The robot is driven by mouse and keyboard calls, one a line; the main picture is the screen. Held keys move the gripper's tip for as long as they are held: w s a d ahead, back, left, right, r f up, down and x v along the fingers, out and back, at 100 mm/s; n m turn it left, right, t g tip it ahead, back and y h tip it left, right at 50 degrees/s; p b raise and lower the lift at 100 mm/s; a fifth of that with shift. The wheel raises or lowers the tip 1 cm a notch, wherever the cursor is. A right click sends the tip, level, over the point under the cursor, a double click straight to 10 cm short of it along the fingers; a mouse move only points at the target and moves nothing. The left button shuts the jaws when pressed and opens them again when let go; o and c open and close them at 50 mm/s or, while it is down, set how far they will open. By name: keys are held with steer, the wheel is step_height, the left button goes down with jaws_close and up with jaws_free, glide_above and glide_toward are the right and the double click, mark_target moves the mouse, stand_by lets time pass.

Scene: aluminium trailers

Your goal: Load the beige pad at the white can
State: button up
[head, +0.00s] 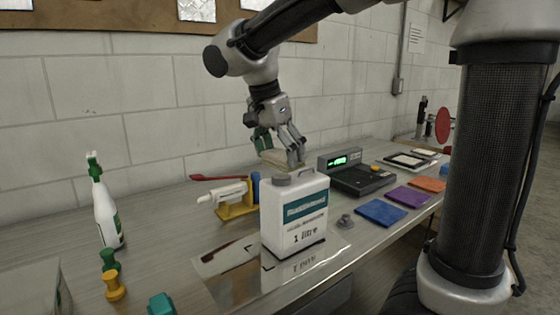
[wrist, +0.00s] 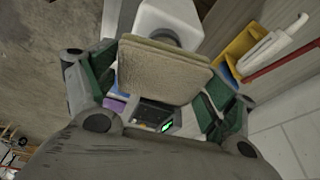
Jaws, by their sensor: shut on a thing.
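The beige pad (wrist: 160,70) is held between the fingers of my gripper (wrist: 158,82) in the wrist view. In the head view my gripper (head: 280,152) points down just above and behind the white can, with the pad (head: 278,158) partly hidden by a finger. The white can (head: 294,213) stands upright on a reflective metal sheet, with a teal label and a grey cap (head: 281,179). In the wrist view the can (wrist: 172,18) shows beyond the pad, which partly covers its cap. I cannot tell whether pad and can touch.
A scale with a green display (head: 346,160) stands behind the can to the right. Blue (head: 381,212), purple (head: 409,196) and orange (head: 428,184) pads lie right of it. A yellow stand (head: 236,205) with a white tool is behind left. A spray bottle (head: 106,212) stands left.

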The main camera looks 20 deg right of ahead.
mark_target(284, 153)
steer(key=shift+r, duration=2.1)
